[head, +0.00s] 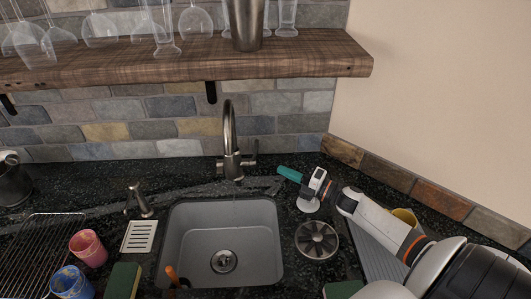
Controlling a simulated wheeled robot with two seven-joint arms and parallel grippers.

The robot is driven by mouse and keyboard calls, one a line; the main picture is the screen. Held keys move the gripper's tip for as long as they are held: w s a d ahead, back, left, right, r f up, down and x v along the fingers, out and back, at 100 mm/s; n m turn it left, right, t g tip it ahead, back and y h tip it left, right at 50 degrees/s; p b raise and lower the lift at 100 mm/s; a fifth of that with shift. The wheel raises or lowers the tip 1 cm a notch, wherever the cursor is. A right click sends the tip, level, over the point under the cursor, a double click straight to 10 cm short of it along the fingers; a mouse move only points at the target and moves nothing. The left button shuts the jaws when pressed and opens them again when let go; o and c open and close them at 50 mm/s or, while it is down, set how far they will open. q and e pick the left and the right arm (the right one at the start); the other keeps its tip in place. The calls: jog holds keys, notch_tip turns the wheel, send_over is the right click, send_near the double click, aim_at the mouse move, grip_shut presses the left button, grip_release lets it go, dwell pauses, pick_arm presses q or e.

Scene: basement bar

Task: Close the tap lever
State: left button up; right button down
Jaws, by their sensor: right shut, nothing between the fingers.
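The metal tap (230,135) stands upright behind the sink, with a tall curved spout. My right gripper (277,183) reaches in from the right, low above the counter and right of the tap base. It is shut and empty, and appears apart from the lever. Its dark fingers blend with the black counter. The grey sink (176,240) lies in front of the tap; I cannot tell clearly whether water runs. My left gripper is out of view.
A teal piece (289,173) shows beside my right gripper. A round metal strainer (317,240) lies right of the sink. A soap dispenser (139,200), red cup (88,248), blue cup (70,282) and wire rack (40,245) are left. A wooden shelf (180,67) with glasses hangs above.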

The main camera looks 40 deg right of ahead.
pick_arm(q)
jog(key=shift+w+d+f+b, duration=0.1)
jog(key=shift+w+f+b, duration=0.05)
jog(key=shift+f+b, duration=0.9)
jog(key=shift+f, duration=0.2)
pick_arm(e)
jog(key=w+a+r, duration=0.1)
jog(key=w, duration=0.8)
jog(key=shift+w, duration=0.3)
